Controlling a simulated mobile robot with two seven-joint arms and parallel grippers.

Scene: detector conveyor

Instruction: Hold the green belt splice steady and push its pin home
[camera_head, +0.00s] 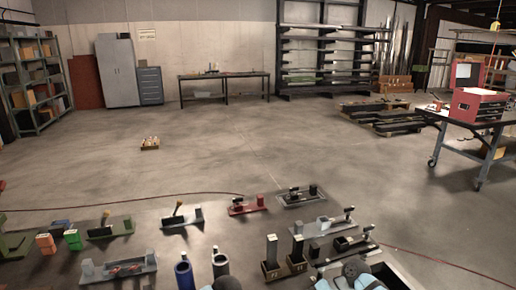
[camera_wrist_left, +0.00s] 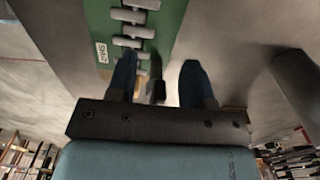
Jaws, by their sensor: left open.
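The green belt splice (camera_wrist_left: 158,28) shows at the top of the left wrist view, with a row of pale metal clips (camera_wrist_left: 134,30) along its middle and a small white label on its left edge. My left gripper (camera_wrist_left: 161,78) is open, its two blue fingertips pointing at the splice's lower end. The left fingertip overlaps the green in the picture; the right one is over bare grey surface. A dark, narrow piece (camera_wrist_left: 157,84) stands between the fingers, apart from the right finger; I cannot tell whether it is the pin. My right gripper is not in view.
In the head view, a green fixture (camera_head: 112,229), a grey fixture (camera_head: 130,268) and a red fixture (camera_head: 248,206) stand low in front of me. Dark upright blocks (camera_head: 271,255) and a blue cylinder (camera_head: 184,274) are nearby. Open floor lies beyond, with a workbench (camera_head: 222,75) at the back.

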